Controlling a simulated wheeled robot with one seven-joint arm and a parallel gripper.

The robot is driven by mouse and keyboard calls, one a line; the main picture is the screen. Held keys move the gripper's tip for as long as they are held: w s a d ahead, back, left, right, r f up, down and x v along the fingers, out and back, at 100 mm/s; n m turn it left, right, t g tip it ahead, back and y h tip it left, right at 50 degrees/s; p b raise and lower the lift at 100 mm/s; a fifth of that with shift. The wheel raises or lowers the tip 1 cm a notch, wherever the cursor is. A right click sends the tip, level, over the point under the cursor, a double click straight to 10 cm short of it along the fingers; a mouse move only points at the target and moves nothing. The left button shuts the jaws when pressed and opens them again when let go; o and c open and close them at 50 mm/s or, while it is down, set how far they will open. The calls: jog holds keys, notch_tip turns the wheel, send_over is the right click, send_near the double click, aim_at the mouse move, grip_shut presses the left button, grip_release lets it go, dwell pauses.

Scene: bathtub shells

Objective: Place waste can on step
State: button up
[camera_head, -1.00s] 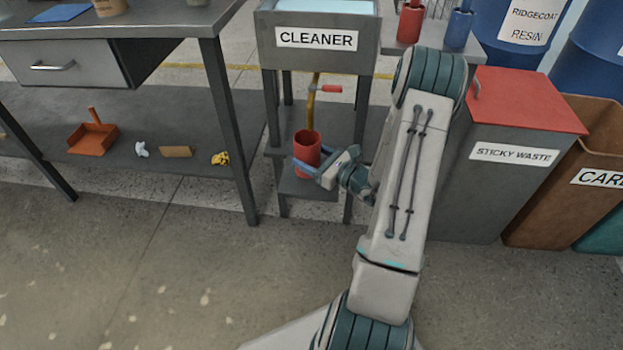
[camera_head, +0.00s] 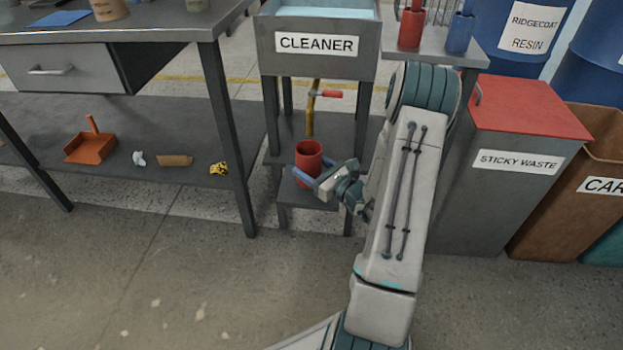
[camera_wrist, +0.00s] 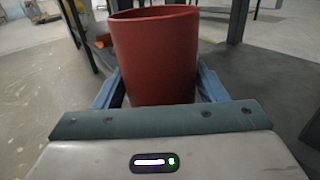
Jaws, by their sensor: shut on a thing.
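The waste can is a red, open-topped cylinder (camera_head: 309,156) at the lower step (camera_head: 300,193) under the cleaner basin. It stands upright. In the wrist view the can (camera_wrist: 155,55) fills the space between the two blue fingers. My gripper (camera_head: 305,178) comes from the right and is shut on the can low on its sides. The step is a grey platform below a second, higher grey shelf. The can's base is partly hidden by my gripper, so I cannot tell whether it touches the step.
A cleaner basin (camera_head: 318,60) with a hanging tap (camera_head: 325,94) stands above the can. The workbench leg (camera_head: 228,140) is close on the left. A sticky waste bin (camera_head: 505,195) stands to the right. The floor in front is clear.

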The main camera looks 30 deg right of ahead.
aim_at(312, 175)
jog(key=shift+f+b, duration=0.45)
jog(key=shift+f, duration=0.95)
jog(key=shift+f, duration=0.15)
jog(key=o, duration=1.1)
jog(key=shift+c, duration=0.2)
